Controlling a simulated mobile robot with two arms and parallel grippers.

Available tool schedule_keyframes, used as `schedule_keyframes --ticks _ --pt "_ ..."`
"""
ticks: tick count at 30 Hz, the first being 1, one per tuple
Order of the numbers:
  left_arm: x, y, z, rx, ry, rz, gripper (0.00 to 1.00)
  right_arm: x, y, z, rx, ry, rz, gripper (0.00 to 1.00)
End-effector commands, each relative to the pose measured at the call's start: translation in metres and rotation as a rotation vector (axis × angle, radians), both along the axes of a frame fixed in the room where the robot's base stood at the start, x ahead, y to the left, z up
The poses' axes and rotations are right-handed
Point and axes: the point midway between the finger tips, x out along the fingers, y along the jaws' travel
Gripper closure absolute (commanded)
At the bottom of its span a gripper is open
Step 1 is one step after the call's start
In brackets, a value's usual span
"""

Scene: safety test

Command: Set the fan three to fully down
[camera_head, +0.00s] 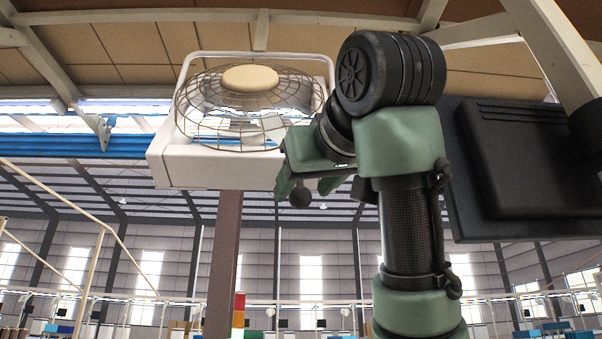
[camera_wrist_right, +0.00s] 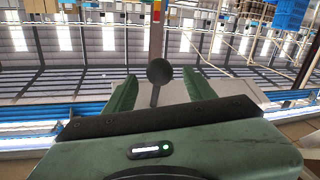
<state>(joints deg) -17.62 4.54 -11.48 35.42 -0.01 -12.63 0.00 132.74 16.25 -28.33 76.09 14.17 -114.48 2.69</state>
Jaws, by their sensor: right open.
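A fan (camera_head: 205,166) hangs overhead left of centre in the head view, with a white housing, a round wire cage and a beige hub. A dark ball knob (camera_head: 299,197) shows below the housing's right side. In the wrist view the knob (camera_wrist_right: 159,71) sits on a short stem. My right gripper (camera_head: 306,188) is open, with one green finger on each side of the knob. In the wrist view there are gaps between the knob and both fingers (camera_wrist_right: 159,80). My arm hides the fan's lower right part. My left gripper is not in view.
A dark flat panel (camera_head: 530,150) is close to the right of my right arm. A brown post (camera_head: 222,265) stands below the fan. A red and yellow stacked object (camera_head: 239,310) is beside the post. Blue beams (camera_head: 90,143) run along the left.

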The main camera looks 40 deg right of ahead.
Motion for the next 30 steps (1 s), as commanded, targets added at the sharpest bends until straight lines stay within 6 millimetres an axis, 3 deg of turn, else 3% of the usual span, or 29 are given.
schedule_keyframes --ticks 1,5,13,18,19,24,25,30 --pt "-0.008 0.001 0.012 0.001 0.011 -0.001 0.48 0.006 -0.001 0.005 -0.001 0.003 0.001 0.45" --pt "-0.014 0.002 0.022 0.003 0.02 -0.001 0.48 0.015 -0.004 0.003 0.0 0.004 0.001 0.45" --pt "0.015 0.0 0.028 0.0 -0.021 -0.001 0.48 0.021 -0.006 0.0 0.0 0.001 0.001 0.45" --pt "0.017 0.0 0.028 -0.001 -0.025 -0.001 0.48 0.021 -0.006 -0.001 0.0 0.001 0.001 0.45" --pt "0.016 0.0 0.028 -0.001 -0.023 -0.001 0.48 0.021 -0.006 -0.001 0.0 0.001 0.001 0.48" --pt "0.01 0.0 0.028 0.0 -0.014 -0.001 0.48 0.021 -0.006 -0.001 0.0 0.001 0.001 0.95" --pt "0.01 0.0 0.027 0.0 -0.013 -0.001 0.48 0.021 -0.006 -0.001 0.0 0.001 0.001 1.0" --pt "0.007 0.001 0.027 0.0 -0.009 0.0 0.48 0.021 -0.006 -0.001 0.0 0.001 0.001 1.0"
